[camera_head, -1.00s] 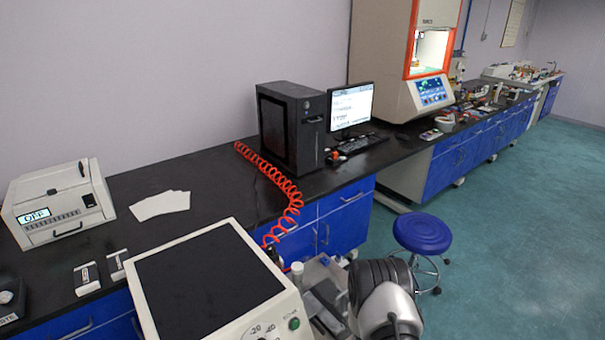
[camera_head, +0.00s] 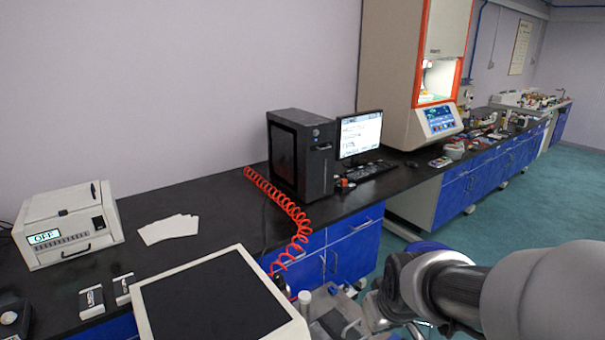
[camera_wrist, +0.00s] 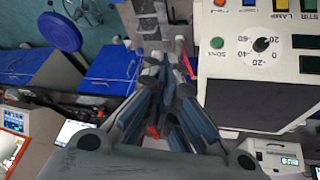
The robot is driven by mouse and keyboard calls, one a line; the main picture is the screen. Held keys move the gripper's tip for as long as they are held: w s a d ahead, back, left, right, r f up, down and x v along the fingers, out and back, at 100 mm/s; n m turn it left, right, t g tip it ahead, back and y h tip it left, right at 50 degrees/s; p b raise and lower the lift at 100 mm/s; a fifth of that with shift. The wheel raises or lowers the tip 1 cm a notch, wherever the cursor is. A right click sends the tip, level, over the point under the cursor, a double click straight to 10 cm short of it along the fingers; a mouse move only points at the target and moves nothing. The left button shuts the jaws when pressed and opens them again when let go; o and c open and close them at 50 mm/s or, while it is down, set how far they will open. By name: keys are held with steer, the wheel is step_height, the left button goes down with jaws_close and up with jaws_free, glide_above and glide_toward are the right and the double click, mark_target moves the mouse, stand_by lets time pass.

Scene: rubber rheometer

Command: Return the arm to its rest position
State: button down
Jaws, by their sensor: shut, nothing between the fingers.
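My gripper (camera_wrist: 168,100) shows in the wrist view, its fingers pointing away from the camera, with nothing seen held between them. It is shut. In the head view my arm (camera_head: 450,285) reaches in from the lower right, with its grey links beside the white machine with the dark top (camera_head: 215,300). The gripper's fingertips cannot be made out clearly in the head view. In the wrist view the same machine (camera_wrist: 262,55), with its dial and coloured buttons, lies to the right of the gripper, apart from it.
A black bench (camera_head: 225,200) runs along the wall, with a white box instrument (camera_head: 68,225), white sheets (camera_head: 168,229), a computer tower (camera_head: 300,155), and a monitor (camera_head: 360,133). A red coiled hose (camera_head: 285,208) hangs over its edge. A blue stool (camera_wrist: 60,32) stands on the floor.

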steer(key=s+r+m, duration=0.1)
steer(key=s+r, duration=0.2)
steer(key=s, duration=0.7)
steer(key=s+r+m, duration=0.1)
steer(key=s+r, duration=0.2)
steer(key=s, duration=0.6)
steer(key=shift+s+r+m+g, duration=0.2)
steer(key=shift+s+m+g, duration=0.15)
steer(key=shift+m+g, duration=0.05)
steer(key=shift+a, duration=0.15)
steer(key=shift+d, duration=0.2)
